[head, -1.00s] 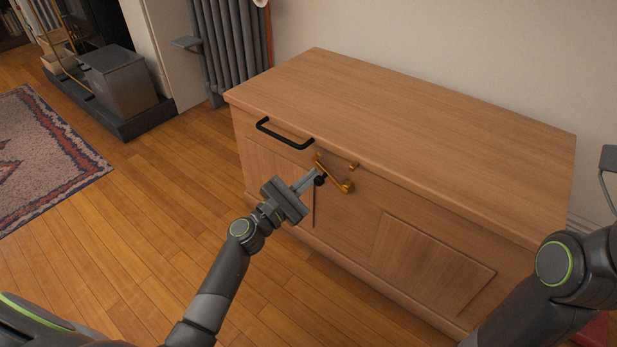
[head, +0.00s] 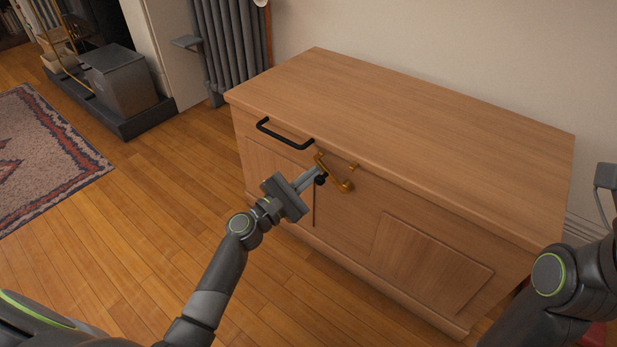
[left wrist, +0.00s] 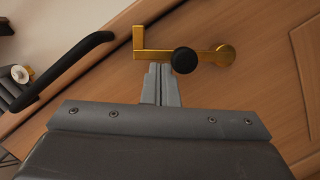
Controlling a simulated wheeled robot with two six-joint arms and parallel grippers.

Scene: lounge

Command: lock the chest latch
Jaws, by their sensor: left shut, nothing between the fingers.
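The wooden chest (head: 440,115) stands against the wall with its lid closed. On its front is a brass latch (head: 342,185) with a black knob (head: 320,180); a small brass piece (head: 354,166) sits just under the lid. In the left wrist view the latch arm (left wrist: 208,56) runs across the front from a round pivot at right to an upturned end at left, with the black knob (left wrist: 184,60) on it. My left gripper (head: 320,171) is shut and empty, its fingertips (left wrist: 161,68) just beside the knob; contact is unclear. My right gripper is out of view.
A black handle (head: 285,134) sticks out from the chest front, left of the latch. A radiator (head: 230,45) and a grey metal box (head: 118,82) stand at the back left. A patterned rug (head: 45,155) lies at left. The wooden floor before the chest is open.

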